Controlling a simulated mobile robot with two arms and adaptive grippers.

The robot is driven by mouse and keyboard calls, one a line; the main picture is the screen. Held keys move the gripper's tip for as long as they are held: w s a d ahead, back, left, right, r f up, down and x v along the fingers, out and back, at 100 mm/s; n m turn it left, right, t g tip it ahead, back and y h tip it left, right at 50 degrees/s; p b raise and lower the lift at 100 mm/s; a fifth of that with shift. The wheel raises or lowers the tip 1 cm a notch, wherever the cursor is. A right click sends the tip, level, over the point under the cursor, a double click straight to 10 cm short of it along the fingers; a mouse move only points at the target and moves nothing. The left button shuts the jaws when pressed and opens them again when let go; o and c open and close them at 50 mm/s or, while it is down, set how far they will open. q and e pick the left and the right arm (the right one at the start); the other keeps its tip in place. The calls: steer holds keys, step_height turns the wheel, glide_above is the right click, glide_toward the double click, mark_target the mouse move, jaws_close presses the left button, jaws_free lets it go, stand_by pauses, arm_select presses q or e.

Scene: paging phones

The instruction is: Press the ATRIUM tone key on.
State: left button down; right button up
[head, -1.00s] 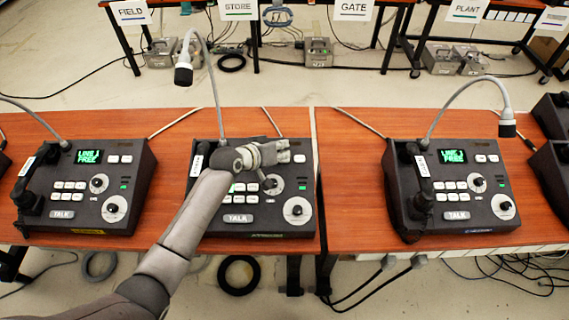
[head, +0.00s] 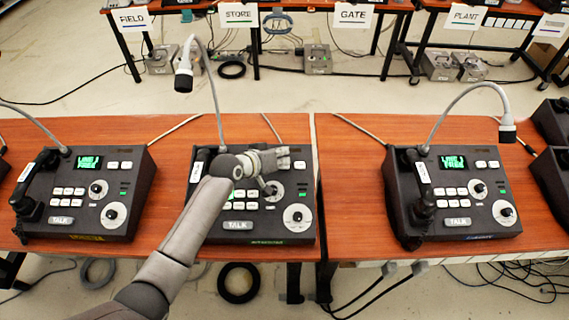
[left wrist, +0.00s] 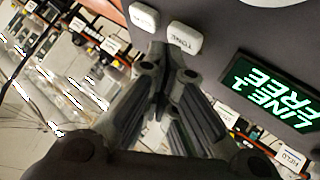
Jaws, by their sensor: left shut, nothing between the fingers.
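The middle console (head: 265,225) is a dark box on the wooden bench, with small green lettering on its front edge that I cannot read surely. My left gripper (head: 285,159) is over its upper part and covers its display. In the left wrist view the gripper (left wrist: 163,52) is shut and empty, its tips close to the lower edge of a white key marked TONE (left wrist: 184,38). I cannot tell whether they touch it. A second white key (left wrist: 143,16) sits beside it. The green display (left wrist: 272,92) reads LINE 1 FREE. My right gripper is not in view.
Similar consoles stand at left (head: 82,200) and right (head: 455,200), each with a handset. The middle console's gooseneck microphone (head: 184,82) rises behind my arm. Bare bench (head: 345,150) lies between the middle and right consoles. Labelled tables stand behind.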

mark_target(282, 173)
arm_select(q)
steer(key=shift+f, duration=0.2)
stand_by(0.3)
steer(key=shift+w+f+b, duration=0.1)
steer(key=shift+f+b, duration=0.15)
steer(key=shift+b, duration=0.05)
steer(key=shift+f, duration=0.1)
stand_by(0.4)
steer(key=shift+r+p, duration=0.5)
steer(key=shift+p, duration=0.15)
step_height(282, 173, up, 6)
steer(key=s+p, duration=0.2)
steer(key=p, duration=0.5)
steer(key=shift+f, duration=0.15)
